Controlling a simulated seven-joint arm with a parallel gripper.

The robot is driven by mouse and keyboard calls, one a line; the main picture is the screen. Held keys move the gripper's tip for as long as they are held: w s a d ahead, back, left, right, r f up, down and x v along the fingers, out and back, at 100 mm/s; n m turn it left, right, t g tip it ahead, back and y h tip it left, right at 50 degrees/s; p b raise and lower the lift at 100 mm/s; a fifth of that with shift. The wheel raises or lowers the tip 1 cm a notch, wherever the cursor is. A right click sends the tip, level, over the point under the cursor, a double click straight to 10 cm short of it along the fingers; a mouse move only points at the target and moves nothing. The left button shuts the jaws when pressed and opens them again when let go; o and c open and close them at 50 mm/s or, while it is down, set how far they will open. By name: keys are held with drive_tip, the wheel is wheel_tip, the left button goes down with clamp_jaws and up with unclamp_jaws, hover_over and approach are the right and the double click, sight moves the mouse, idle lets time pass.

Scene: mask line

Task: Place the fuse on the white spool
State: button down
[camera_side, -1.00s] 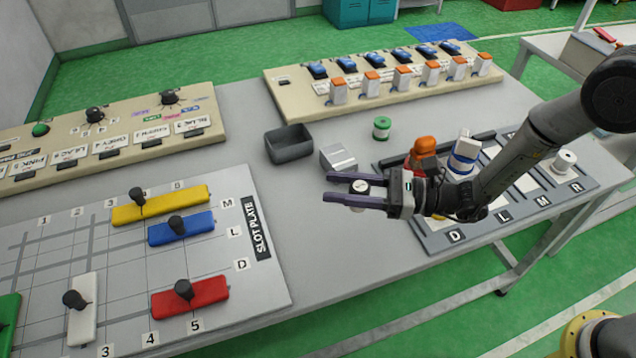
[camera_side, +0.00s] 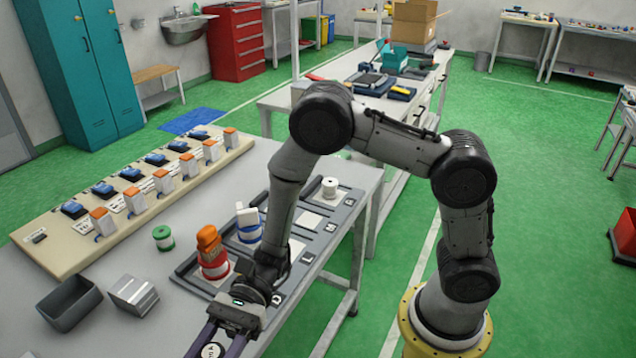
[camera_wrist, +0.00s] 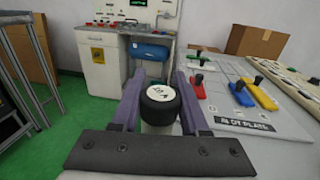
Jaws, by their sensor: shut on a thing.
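My gripper (camera_side: 212,345) is at the bottom edge of the side view, its purple fingers shut on a round piece (camera_side: 212,351). In the wrist view this piece (camera_wrist: 160,102) has a black side and a white top with a dark mark. I cannot tell whether it is the fuse. A white spool (camera_side: 329,188) stands upright at the far end of the slotted tray (camera_side: 285,299), well apart from my gripper, and nothing shows on top of it.
A red spool (camera_side: 214,268) carrying an orange piece (camera_side: 208,240) and a white-and-blue piece (camera_side: 248,222) stand on the tray between my gripper and the white spool. A green spool (camera_side: 163,238), a silver block (camera_side: 134,294) and a grey bin (camera_side: 69,302) stand to the left.

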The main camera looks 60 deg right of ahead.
drive_tip(key=s+d+f+n+g+h, duration=0.1)
drive_tip(key=s+d+n+g+h, duration=0.5)
drive_tip(key=s+g, duration=0.4)
drive_tip(key=s+d+f+n+g+h, duration=0.25)
drive_tip(key=d+n+g+h, duration=0.25)
drive_tip(key=d+n+h, duration=0.85)
drive_tip(key=w+d+r+n+t+h, duration=0.3)
drive_tip(key=w+d+h, duration=0.1)
drive_tip(key=d, duration=0.8)
drive_tip(key=w+d+r+n+t+h, duration=0.2)
drive_tip(key=w+d+r+h, duration=0.25)
drive_tip(key=d, duration=0.85)
drive_tip(key=w+d+r+n+t+h, duration=0.25)
drive_tip(key=w+d+h, duration=0.25)
drive_tip(key=d, duration=0.7)
hover_over(330, 189)
drive_tip(key=d, duration=0.5)
wheel_tip(330, 189, down, 10)
drive_tip(key=shift+s+a+f, duration=0.1)
drive_tip(key=shift+s+f, duration=0.05)
drive_tip(key=shift+f, duration=0.7)
drive_tip(key=shift+s+a+f, duration=0.1)
drive_tip(key=shift+f, duration=0.7)
